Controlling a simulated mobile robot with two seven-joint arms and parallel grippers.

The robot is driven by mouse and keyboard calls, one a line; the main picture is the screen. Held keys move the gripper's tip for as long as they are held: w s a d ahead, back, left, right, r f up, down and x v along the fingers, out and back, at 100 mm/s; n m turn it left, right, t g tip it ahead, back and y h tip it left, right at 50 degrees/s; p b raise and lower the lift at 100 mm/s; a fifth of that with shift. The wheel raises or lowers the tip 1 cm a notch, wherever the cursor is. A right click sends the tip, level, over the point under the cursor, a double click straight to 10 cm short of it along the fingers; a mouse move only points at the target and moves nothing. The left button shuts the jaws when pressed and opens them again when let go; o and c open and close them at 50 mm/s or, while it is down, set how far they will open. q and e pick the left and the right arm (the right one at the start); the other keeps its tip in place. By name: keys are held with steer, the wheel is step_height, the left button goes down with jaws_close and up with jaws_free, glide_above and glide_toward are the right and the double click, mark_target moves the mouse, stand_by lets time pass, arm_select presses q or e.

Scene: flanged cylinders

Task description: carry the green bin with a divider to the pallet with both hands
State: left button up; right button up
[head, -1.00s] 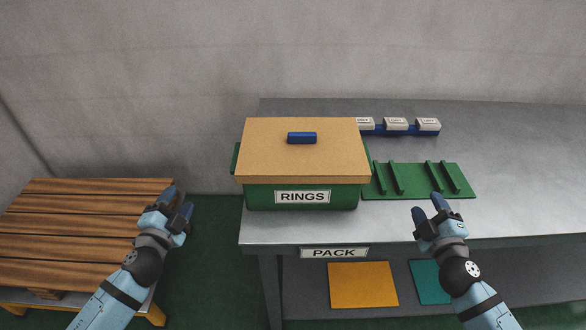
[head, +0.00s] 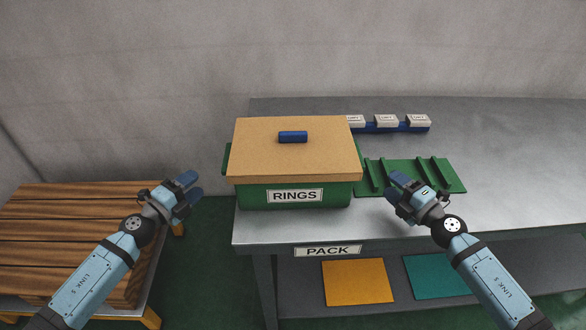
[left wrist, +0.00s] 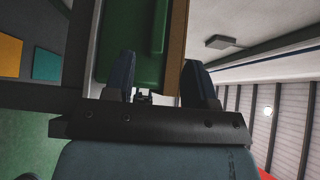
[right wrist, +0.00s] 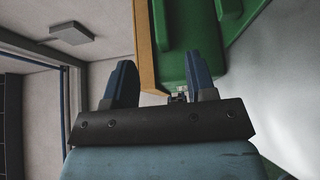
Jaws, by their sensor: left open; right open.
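The green bin (head: 262,195), labelled RINGS, stands on the grey table with a tan lid (head: 270,160) on top, which has a blue handle. The lid hides the divider and the inside. The wooden pallet (head: 75,235) is at the left, apart from the table. My left gripper (head: 192,186) is open and empty, left of the bin; the left wrist view shows the bin's green side (left wrist: 132,45) beyond the fingers. My right gripper (head: 394,186) is open and empty, right of the bin; the right wrist view shows the bin (right wrist: 180,40) and lid edge (right wrist: 146,45) ahead.
A green ribbed rack (head: 440,182) lies on the table right of the bin, near my right gripper. A blue strip with white boxes (head: 386,121) stands behind. Orange (head: 358,282) and teal (head: 437,276) mats lie below. The table's right side (head: 520,170) is clear.

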mark_target(363, 160)
arm_select(q)
steer(key=x, duration=1)
steer(key=shift+w+d, duration=0.25)
steer(key=shift+w, duration=0.1)
arm_select(e)
steer(key=x, duration=1.1)
arm_select(q)
jaws_close()
arm_select(e)
jaws_close()
arm_select(q)
steer(key=shift+w+r, duration=0.1)
steer(key=shift+r, duration=0.15)
arm_select(e)
steer(key=shift+r, duration=0.35)
